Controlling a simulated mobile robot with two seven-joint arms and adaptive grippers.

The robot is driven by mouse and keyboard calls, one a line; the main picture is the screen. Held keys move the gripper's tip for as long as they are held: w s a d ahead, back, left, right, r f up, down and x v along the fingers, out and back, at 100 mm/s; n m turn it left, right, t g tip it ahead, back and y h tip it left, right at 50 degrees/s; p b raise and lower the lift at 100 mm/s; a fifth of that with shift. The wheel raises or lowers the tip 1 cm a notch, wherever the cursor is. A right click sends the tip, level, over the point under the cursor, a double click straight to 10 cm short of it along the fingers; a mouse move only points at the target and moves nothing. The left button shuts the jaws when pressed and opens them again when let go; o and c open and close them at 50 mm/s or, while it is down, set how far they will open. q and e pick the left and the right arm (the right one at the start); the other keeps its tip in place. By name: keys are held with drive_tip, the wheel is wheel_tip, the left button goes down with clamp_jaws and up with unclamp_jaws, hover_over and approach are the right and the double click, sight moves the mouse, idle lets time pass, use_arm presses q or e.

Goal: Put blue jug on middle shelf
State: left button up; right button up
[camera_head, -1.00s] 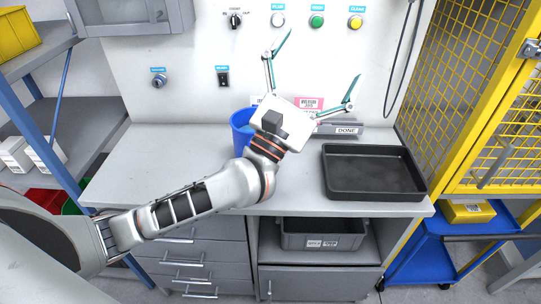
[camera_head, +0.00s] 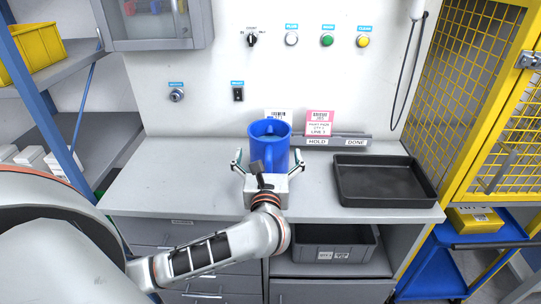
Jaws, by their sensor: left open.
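The blue jug (camera_head: 270,133) stands upright on the grey workbench (camera_head: 180,200), near its middle, with its handle toward me. My left gripper (camera_head: 268,160) is low in front of the jug, pointing at it. Its two fingers are spread wide, one to the left and one to the right of the jug's lower part. I cannot tell whether they touch it. The gripper hides the jug's base. Grey shelves (camera_head: 62,130) on a blue frame stand at the left. My right gripper is not in view.
A black tray (camera_head: 385,182) lies on the bench to the right. White boxes (camera_head: 40,158) and a yellow bin (camera_head: 32,52) are on the shelves. A wall panel with buttons is behind the bench. A yellow mesh cage (camera_head: 465,90) closes the right side.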

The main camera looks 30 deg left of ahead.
use_arm(q)
drive_tip(key=x, duration=0.4)
drive_tip(key=shift+w+f, duration=0.2)
drive_tip(key=c, duration=1.9)
drive_tip(key=shift+r, duration=0.25)
drive_tip(key=shift+c, duration=1.4)
drive_tip(key=shift+r, duration=0.1)
